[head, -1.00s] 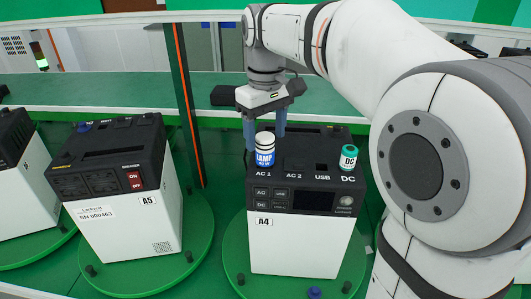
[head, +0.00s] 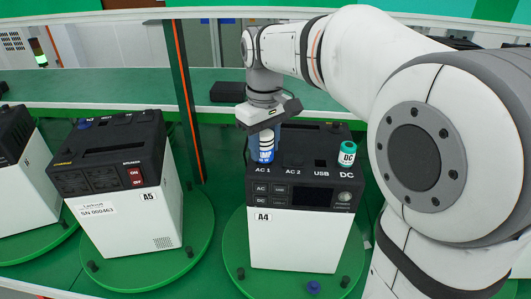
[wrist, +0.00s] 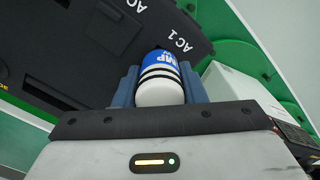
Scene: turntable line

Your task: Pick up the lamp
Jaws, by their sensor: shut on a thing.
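The lamp is a blue and white cylinder (head: 266,150) with dark bands. It stands upright at the AC 1 spot on top of the power station A4 (head: 300,238). My gripper (head: 262,145) points down over it and is shut on the lamp, with a blue finger on each side. In the wrist view the lamp (wrist: 162,82) sits between the two blue fingers, its white end toward the camera. Its lower end is hidden in the wrist view, so I cannot tell whether it is still seated.
A green and white DC cylinder (head: 347,153) stands on the right of the same station. Station A5 (head: 120,215) stands to the left on its own green turntable (head: 150,277). An orange-striped post (head: 187,100) rises between them. A dark box (head: 228,92) lies on the back shelf.

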